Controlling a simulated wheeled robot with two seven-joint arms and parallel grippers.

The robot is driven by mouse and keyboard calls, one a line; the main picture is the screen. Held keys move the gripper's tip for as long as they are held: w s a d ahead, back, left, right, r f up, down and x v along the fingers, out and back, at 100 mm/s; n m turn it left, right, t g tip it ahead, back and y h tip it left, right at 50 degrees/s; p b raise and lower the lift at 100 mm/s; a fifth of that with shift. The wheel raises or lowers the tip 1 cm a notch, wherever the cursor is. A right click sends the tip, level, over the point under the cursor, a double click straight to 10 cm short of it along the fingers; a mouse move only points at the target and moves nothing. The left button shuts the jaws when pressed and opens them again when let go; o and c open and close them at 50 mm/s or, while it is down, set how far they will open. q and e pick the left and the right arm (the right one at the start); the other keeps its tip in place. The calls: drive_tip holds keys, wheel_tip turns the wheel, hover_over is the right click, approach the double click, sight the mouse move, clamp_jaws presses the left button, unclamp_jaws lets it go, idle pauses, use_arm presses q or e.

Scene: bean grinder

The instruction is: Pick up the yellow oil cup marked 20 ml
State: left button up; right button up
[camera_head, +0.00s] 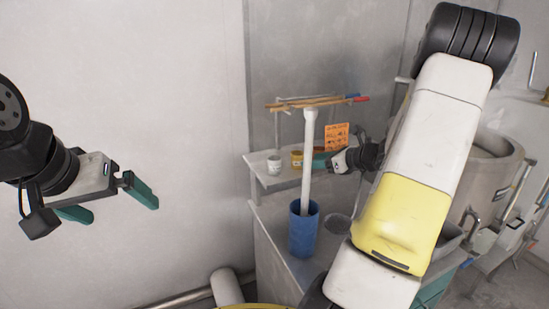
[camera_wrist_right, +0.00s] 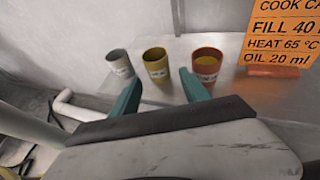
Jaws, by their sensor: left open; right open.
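The yellow cup (camera_wrist_right: 156,66) with a white label stands on a shelf in the right wrist view, between a pale grey cup (camera_wrist_right: 120,68) on its left and a red-orange cup (camera_wrist_right: 206,64) on its right. The label writing is too small to read. My right gripper (camera_wrist_right: 159,90) is open and empty, its teal fingers in front of the cups with the yellow cup beyond the gap. In the head view the yellow cup (camera_head: 297,158) shows just left of my right gripper (camera_head: 323,160). My left gripper (camera_head: 122,212) is open and empty in free air at the left.
An orange sign (camera_wrist_right: 283,32) reading "OIL 20 ml" stands right of the cups. A blue container (camera_head: 303,230) with a tall white rod (camera_head: 307,160) stands in front of the shelf (camera_head: 262,178). A rack (camera_head: 315,102) rises above. A large metal pot (camera_head: 492,170) is at right.

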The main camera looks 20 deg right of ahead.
sight(297, 161)
drive_tip(key=x, duration=0.8)
drive_tip(key=shift+a, duration=0.15)
clamp_jaws()
